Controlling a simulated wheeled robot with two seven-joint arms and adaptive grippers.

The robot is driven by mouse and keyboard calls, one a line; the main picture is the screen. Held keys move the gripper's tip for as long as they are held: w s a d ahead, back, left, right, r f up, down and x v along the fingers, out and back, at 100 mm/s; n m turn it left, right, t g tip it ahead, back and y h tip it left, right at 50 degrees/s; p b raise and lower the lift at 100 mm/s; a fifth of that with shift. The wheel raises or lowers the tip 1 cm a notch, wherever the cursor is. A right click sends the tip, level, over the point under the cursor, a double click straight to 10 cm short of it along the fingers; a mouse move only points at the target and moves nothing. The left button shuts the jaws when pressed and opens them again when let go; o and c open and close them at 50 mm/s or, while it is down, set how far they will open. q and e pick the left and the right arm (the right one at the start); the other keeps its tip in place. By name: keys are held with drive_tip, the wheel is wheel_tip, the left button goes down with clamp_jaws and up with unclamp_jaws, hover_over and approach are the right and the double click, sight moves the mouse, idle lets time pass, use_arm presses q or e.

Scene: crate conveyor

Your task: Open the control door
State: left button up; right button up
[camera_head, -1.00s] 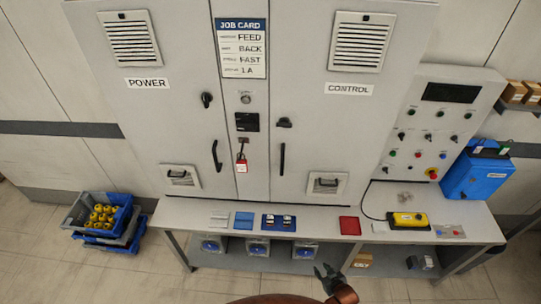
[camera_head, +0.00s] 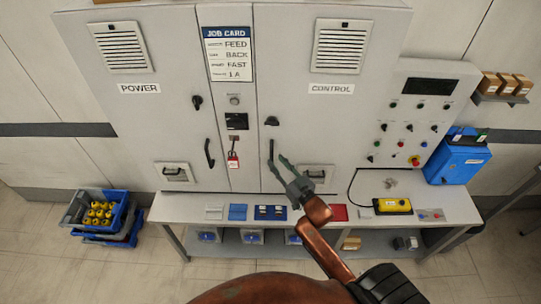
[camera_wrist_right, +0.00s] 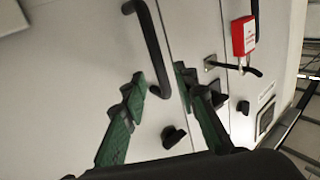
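The control door (camera_head: 338,110) is the grey cabinet door under the CONTROL label, and it looks shut. Its black bar handle (camera_head: 271,148) is upright near the door's left edge, with a black knob (camera_head: 271,121) above it. My right gripper (camera_head: 279,160) is at the handle and hides its lower part. In the right wrist view, my right gripper (camera_wrist_right: 160,72) has its green fingers spread, with the lower end of the handle (camera_wrist_right: 151,45) between the fingertips in the picture. I cannot tell whether they touch it. My left gripper is out of view.
A red padlock (camera_head: 233,160) hangs left of the door handle. The bench (camera_head: 365,224) below carries coloured trays and a yellow pendant (camera_head: 392,206). A control panel (camera_head: 415,115) and a blue box (camera_head: 458,160) stand to the right. Blue crates (camera_head: 120,232) are on the floor at left.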

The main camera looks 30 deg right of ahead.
sight(272, 157)
drive_tip(key=shift+w+a+p, duration=0.1)
drive_tip(key=shift+w+p, duration=0.25)
drive_tip(key=shift+w, duration=1.95)
drive_tip(key=shift+c, duration=0.2)
clamp_jaws()
